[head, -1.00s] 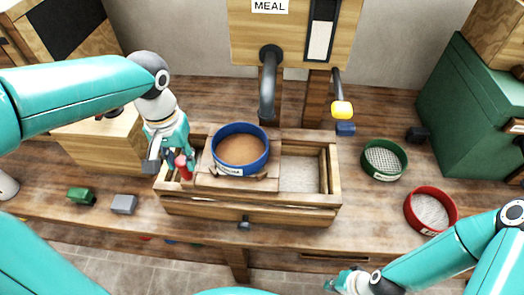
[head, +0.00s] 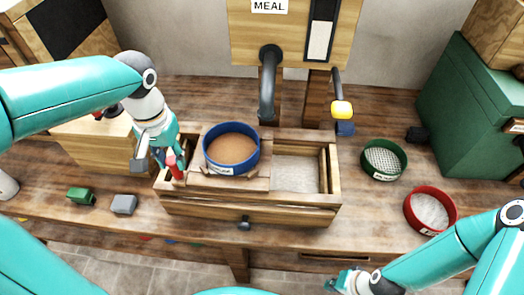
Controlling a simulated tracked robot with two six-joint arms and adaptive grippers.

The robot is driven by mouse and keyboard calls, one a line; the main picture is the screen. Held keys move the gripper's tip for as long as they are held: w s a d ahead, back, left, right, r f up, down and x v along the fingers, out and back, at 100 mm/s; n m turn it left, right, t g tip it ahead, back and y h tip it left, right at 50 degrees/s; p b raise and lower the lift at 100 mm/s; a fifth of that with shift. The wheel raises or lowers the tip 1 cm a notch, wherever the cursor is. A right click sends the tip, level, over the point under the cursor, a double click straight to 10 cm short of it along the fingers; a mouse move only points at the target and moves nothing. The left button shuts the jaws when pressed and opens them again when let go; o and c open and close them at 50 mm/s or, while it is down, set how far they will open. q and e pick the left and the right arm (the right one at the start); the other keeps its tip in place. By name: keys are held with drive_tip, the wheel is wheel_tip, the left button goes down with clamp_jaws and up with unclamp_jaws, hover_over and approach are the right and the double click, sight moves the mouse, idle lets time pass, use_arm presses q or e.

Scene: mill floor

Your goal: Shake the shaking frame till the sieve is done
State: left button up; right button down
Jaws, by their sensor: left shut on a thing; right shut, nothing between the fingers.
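The wooden shaking frame (head: 215,184) sits on top of a wooden bin (head: 250,212) on the bench. A blue-rimmed sieve (head: 232,171) rests in the frame, with brown meal (head: 231,149) covering its mesh. My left gripper (head: 175,171) is shut on the red handle (head: 178,174) at the frame's left end. The fingers partly hide the handle. Pale flour (head: 296,173) shows in the open right part of the bin. My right gripper (head: 335,284) is at the bottom edge, in front of the bench, shut and apart from everything.
A green sieve (head: 384,177) and a red sieve (head: 431,228) lie on the bench at right. The meal spout (head: 267,95) hangs behind the blue sieve, beside a yellow-knobbed lever (head: 341,108). Small green (head: 81,195) and grey (head: 124,204) blocks lie at left.

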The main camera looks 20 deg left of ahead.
use_arm(q)
drive_tip(key=s+a, duration=0.1)
drive_tip(key=a, duration=0.6)
drive_tip(key=shift+s+a, duration=0.35)
drive_tip(key=shift+a, duration=0.05)
drive_tip(key=shift+r, duration=0.1)
drive_tip(key=o, duration=1.1)
drive_tip(key=shift+a, duration=0.15)
drive_tip(key=shift+c, duration=0.2)
wheel_tip(320, 180, up, 9)
drive_tip(key=p, duration=0.7)
drive_tip(key=shift+p, duration=0.4)
